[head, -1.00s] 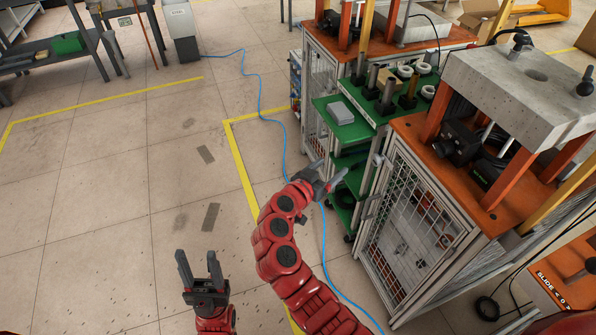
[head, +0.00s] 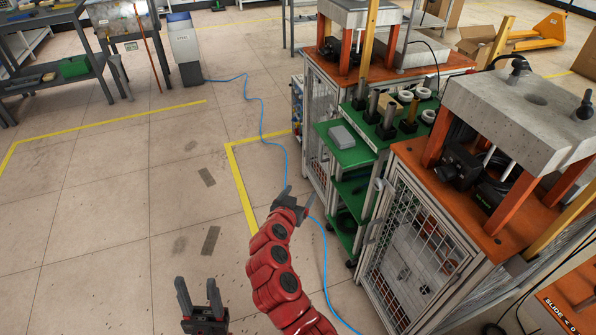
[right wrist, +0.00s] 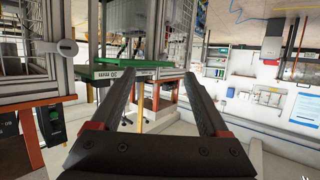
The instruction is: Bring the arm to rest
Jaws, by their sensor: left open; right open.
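My right arm, red with dark joints, reaches up the lower middle of the head view. Its gripper (head: 297,197) is open and empty, over the floor to the left of the green cart. In the right wrist view its two dark fingers (right wrist: 207,95) stand wide apart with nothing between them. My left gripper (head: 199,290) is open and empty at the bottom of the head view, low over bare floor, with its fingers pointing up in the picture. Most of my left arm is out of view.
The green cart (head: 345,157) holds several cylinders and rings. Right of it stands a caged machine (head: 414,222) with an orange top. A blue cable (head: 263,112) runs along the floor. Yellow tape (head: 243,190) marks the floor.

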